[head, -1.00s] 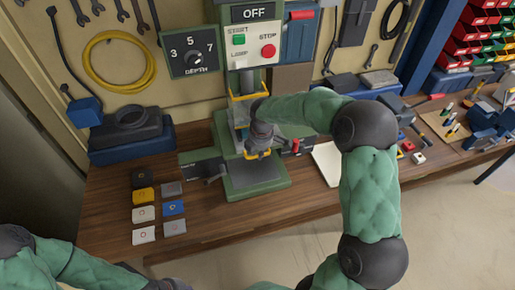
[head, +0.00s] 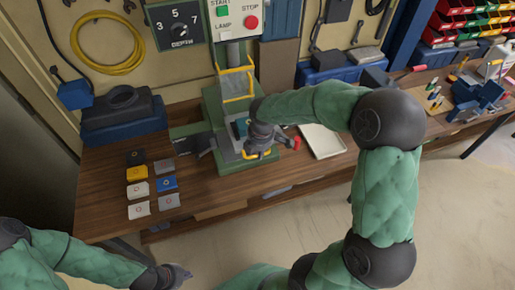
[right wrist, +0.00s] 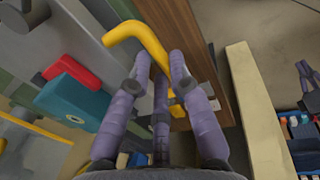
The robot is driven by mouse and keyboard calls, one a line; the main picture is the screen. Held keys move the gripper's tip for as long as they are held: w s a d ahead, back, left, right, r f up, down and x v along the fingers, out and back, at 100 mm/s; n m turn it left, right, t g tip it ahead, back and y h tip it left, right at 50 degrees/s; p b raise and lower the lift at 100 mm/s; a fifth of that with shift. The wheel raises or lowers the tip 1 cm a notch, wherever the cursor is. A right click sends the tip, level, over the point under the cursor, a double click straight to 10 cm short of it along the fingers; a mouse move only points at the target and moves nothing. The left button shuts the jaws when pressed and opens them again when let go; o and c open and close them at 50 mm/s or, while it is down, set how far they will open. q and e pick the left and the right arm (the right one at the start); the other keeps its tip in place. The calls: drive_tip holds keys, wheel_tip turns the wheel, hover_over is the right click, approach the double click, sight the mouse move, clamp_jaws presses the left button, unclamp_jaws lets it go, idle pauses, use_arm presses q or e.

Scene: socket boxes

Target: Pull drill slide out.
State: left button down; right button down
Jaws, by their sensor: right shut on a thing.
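The drill press (head: 213,110) stands on the bench, with a green base and a yellow guard frame (head: 237,85) above its work area. A teal block (head: 240,127) sits at the slide, just behind my right gripper (head: 258,146); it also shows in the right wrist view (right wrist: 75,103), with a red part (right wrist: 72,70) beside it. My right gripper is shut on the slide's yellow handle (head: 250,155), whose bent bar (right wrist: 140,36) runs between the fingers in the right wrist view. The slide body is partly hidden. My left gripper (head: 180,275) hangs low at the front left, away from the press; its jaws are unclear.
Several coloured tiles (head: 152,187) lie left of the press. A white tray (head: 322,141) lies to its right. A control panel (head: 234,18) and a depth dial (head: 180,29) are above. The bench front between tiles and base is clear.

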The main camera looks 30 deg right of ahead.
drive_tip(key=c, duration=1.1)
unclamp_jaws()
drive_tip(key=shift+w, duration=0.1)
drive_tip(key=r, duration=0.4)
drive_tip(key=s+r, duration=0.1)
drive_tip(key=r, duration=0.3)
drive_tip(key=s+r, duration=0.1)
drive_tip(key=r, duration=0.3)
drive_tip(key=shift+a, duration=0.2)
